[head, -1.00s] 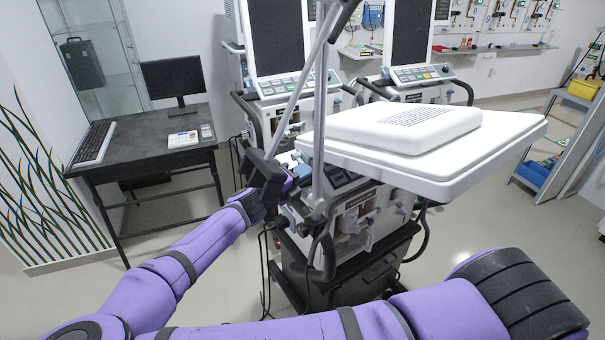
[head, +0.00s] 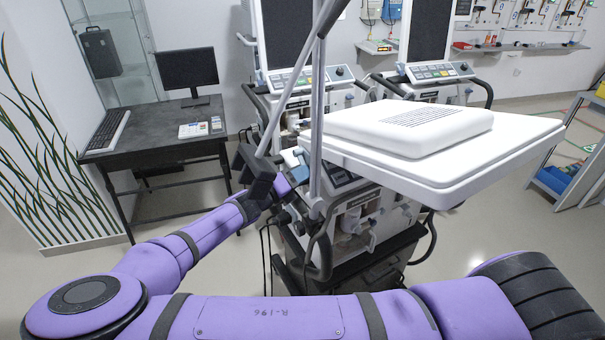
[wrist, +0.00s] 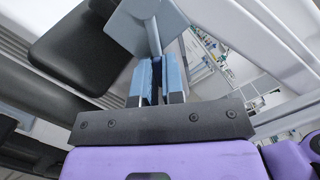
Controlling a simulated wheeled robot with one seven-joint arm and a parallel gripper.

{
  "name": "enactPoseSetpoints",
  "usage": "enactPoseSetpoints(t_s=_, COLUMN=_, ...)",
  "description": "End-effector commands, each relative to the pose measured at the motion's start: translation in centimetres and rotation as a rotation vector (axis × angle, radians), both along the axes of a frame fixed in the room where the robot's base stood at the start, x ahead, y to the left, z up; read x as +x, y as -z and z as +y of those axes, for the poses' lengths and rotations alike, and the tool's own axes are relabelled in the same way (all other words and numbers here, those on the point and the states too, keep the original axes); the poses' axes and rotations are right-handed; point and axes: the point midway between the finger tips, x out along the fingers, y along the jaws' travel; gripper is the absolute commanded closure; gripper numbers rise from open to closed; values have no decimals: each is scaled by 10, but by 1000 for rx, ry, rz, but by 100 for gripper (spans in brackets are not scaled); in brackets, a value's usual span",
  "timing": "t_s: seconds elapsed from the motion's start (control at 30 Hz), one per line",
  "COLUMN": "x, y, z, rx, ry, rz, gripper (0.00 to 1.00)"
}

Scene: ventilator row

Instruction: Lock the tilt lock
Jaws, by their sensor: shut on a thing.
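The tilt lock appears to be the small grey lever (wrist: 152,33) in the wrist view, a flat plate on a short stem. My gripper (wrist: 157,84) has light blue finger pads closed around the lower end of that stem, which is partly hidden between them. In the head view my gripper (head: 292,160) is beside the grey pole, left of the white tilted panel (head: 470,165) of the near ventilator (head: 355,225). The lever cannot be made out clearly there. I cannot tell whether it is locked.
A thin slanted grey rod (head: 292,85) and an upright pole (head: 316,120) stand close to my gripper. A dark desk (head: 150,150) with a monitor (head: 187,70) is at left. Two more ventilators stand behind. Floor is open between desk and near ventilator.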

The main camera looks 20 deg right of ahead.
Motion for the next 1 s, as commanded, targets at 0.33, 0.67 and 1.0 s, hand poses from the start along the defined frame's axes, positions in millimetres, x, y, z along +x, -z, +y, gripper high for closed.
enactPoseSetpoints(t_s=0.33, x=1, y=2, z=1, rx=5, ry=-2, rz=-17, gripper=100)
enactPoseSetpoints(t_s=0.67, x=1, y=1, z=0, rx=4, ry=-1, rz=-17, gripper=65)
enactPoseSetpoints(t_s=1.0, x=-7, y=3, z=22, rx=7, ry=-4, rz=-15, gripper=65)
